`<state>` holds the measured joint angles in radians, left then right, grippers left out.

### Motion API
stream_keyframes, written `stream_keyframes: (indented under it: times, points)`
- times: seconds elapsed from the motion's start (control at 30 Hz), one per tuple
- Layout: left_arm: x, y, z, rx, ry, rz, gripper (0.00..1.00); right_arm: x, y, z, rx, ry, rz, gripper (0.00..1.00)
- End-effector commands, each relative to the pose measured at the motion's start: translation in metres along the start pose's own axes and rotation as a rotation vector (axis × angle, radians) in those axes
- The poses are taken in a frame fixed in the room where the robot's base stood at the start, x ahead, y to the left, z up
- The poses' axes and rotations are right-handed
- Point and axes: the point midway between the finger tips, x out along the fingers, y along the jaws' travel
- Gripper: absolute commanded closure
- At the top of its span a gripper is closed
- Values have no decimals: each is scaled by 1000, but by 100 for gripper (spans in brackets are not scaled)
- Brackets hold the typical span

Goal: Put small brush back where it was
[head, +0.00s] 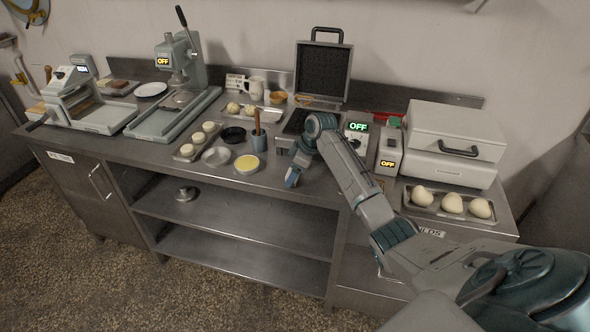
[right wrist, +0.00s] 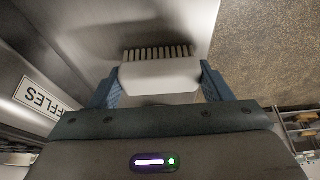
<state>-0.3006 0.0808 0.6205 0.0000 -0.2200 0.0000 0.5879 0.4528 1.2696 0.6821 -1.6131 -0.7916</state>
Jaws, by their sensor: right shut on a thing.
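My right gripper (right wrist: 160,88) is shut on the small brush (right wrist: 160,74), which has a pale block-shaped body and a row of light bristles. The blue fingers press on its two ends in the right wrist view. In the head view my right gripper (head: 292,178) is low at the front edge of the steel counter (head: 320,185), in front of the waffle iron (head: 297,122); the brush cannot be made out there. My left gripper is not in view.
A bowl of yellow liquid (head: 247,164), a metal bowl (head: 216,156) and a tray of dough balls (head: 185,155) stand left of my gripper. The open waffle iron lid (head: 322,72) stands upright behind.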

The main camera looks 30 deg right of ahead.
Motion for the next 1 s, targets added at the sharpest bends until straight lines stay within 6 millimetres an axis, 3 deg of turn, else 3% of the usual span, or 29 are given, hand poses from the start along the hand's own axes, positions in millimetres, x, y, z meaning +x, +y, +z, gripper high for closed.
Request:
stream_keyframes:
  times: [0.13,0.17,0.23,0.27,0.67,1.0]
  points:
    - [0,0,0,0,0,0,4,3,0,1,1,0,0,53]
    - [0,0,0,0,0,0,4,3,0,1,0,0,0,22]
    - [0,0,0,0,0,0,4,2,0,1,0,0,0,8]
    - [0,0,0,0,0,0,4,2,0,1,0,0,0,6]
    - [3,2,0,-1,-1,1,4,-8,1,0,0,1,4,6]
    - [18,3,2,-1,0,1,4,-76,2,1,-1,1,5,6]
